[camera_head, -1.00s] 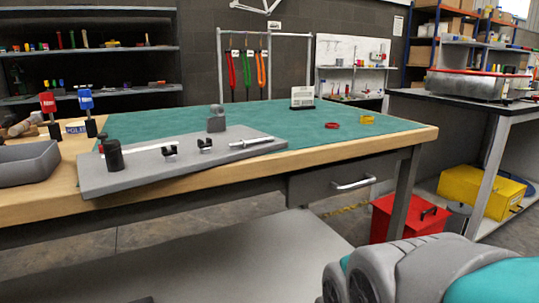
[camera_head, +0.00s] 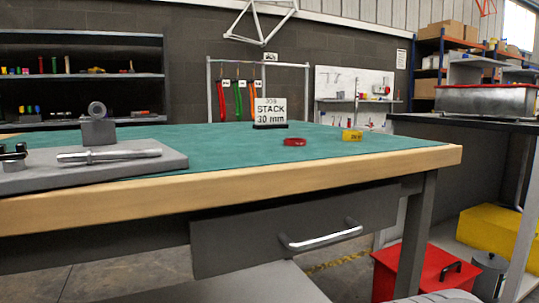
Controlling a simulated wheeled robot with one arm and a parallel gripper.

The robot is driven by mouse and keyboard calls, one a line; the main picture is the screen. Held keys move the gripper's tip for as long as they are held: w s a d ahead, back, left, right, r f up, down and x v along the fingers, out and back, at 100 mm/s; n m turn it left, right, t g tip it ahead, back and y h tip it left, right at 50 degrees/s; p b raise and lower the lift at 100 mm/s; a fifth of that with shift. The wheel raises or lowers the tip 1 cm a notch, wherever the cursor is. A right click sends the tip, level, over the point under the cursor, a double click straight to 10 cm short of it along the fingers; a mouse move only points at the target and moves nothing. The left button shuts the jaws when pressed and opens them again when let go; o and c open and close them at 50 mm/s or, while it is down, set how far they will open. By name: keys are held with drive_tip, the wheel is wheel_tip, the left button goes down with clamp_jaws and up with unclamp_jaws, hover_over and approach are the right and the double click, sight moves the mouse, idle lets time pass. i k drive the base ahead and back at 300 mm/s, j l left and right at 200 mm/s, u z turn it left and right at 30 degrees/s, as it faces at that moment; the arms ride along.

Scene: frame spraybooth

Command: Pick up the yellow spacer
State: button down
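The yellow spacer (camera_head: 352,135) is a small yellow piece on the green mat near the right end of the workbench. A red ring-shaped piece (camera_head: 295,142) lies on the mat to its left, apart from it. My gripper is not in view. A small grey surface at the bottom edge right of centre looks like part of my arm.
A sign (camera_head: 270,111) reading "STACK 30 mm" stands behind the red piece. A grey board (camera_head: 90,170) with a metal rod lies at left. A drawer handle (camera_head: 320,240) sticks out below the bench edge (camera_head: 300,178). A red bin (camera_head: 425,270) stands on the floor at right.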

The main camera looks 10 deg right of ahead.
sight(349, 136)
drive_tip(key=l+u, duration=0.25)
drive_tip(key=l, duration=0.4)
drive_tip(key=l+u, duration=0.25)
drive_tip(key=l, duration=0.45)
